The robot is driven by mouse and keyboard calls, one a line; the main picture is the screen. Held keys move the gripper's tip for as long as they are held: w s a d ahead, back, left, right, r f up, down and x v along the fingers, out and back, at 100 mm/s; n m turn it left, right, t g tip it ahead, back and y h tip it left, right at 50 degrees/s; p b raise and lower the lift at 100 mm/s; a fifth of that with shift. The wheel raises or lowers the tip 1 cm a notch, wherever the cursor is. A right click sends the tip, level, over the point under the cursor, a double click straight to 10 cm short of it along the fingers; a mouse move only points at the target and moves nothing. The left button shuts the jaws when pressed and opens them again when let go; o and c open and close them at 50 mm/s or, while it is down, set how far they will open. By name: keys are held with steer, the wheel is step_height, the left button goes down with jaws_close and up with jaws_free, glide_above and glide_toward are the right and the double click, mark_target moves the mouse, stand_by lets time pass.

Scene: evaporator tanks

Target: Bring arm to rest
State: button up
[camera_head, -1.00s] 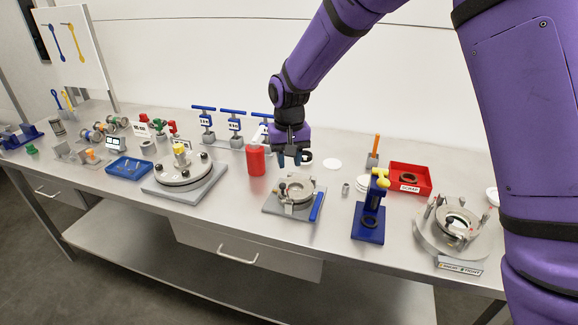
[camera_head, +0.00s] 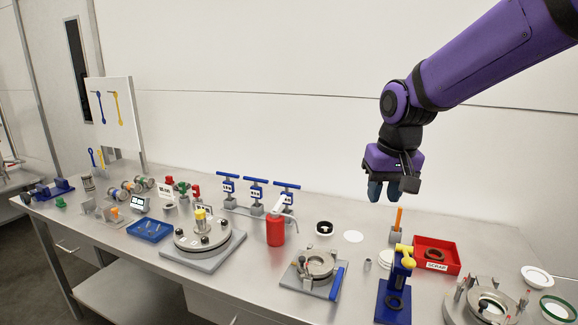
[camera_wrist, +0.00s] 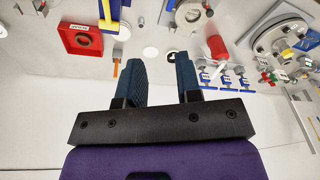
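My gripper (camera_head: 393,190) hangs in the air above the back right of the bench, with its fingers pointing down. In the wrist view my gripper (camera_wrist: 161,75) shows two dark blue fingers held apart with nothing between them. My purple arm reaches in from the upper right of the head view. The steel bench top (camera_head: 240,272) lies below, and no finger touches anything on it.
Below and around stand a red scrap tray (camera_head: 436,254), an orange-handled tool (camera_head: 397,225), a blue press (camera_head: 398,290), a red bottle (camera_head: 275,230), a clamp fixture (camera_head: 315,272) and blue-handled valves (camera_head: 257,194). The air before the white back wall (camera_head: 250,60) is free.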

steer(key=s+d+r+t, duration=0.1)
steer(key=s+d+r, duration=0.1)
steer(key=s+d, duration=0.4)
steer(key=s+d+r+t, duration=0.2)
steer(key=s+d, duration=0.3)
steer(key=s, duration=1.1)
steer(key=shift+s+d+r+m+h, duration=0.3)
steer(key=shift+d+r+m, duration=0.1)
steer(key=shift+r, duration=0.25)
steer(key=shift+o, duration=0.5)
steer(key=shift+w, duration=0.1)
